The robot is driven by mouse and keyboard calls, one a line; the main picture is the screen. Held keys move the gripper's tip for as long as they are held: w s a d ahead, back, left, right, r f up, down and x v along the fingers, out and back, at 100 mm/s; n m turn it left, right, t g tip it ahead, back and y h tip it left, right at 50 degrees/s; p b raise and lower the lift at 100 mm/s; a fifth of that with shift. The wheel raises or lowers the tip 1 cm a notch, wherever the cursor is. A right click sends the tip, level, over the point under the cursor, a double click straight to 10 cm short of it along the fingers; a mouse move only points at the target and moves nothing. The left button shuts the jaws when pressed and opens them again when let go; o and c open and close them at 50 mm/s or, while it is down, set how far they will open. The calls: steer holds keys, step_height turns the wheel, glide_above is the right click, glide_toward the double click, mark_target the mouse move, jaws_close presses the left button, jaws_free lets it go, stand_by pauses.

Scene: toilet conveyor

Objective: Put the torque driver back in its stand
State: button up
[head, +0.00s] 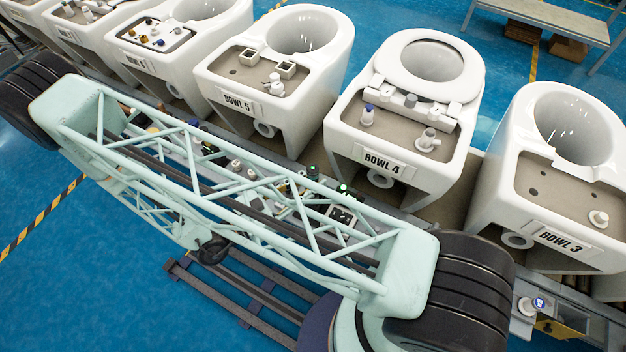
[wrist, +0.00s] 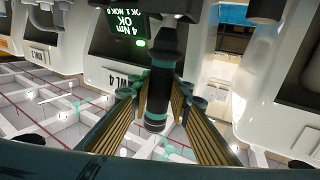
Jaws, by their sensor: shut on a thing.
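In the wrist view the torque driver (wrist: 160,80) is a dark upright cylinder with teal bands. My gripper (wrist: 160,98) is shut on it, with a ribbed finger on each side. The driver's top end meets or overlaps a dark fixture (wrist: 172,8) at the top edge; I cannot tell whether this is the stand or whether they touch. In the head view my pale green lattice arm covers much of the rail area, and I cannot make out the gripper or driver there.
In the head view white toilet bowls, including Bowl 5 (head: 240,104), Bowl 4 (head: 387,163) and Bowl 3 (head: 565,239), line the conveyor. Small parts lie behind my arm. Blue floor is open at lower left.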

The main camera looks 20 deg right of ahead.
steer(key=shift+f+b, duration=0.6)
steer(key=shift+f, duration=0.65)
steer(key=o, duration=1.1)
steer(key=shift+a, duration=0.15)
steer(key=v, duration=1.1)
steer(key=shift+a, duration=0.35)
steer(key=shift+w, duration=0.1)
stand_by(0.6)
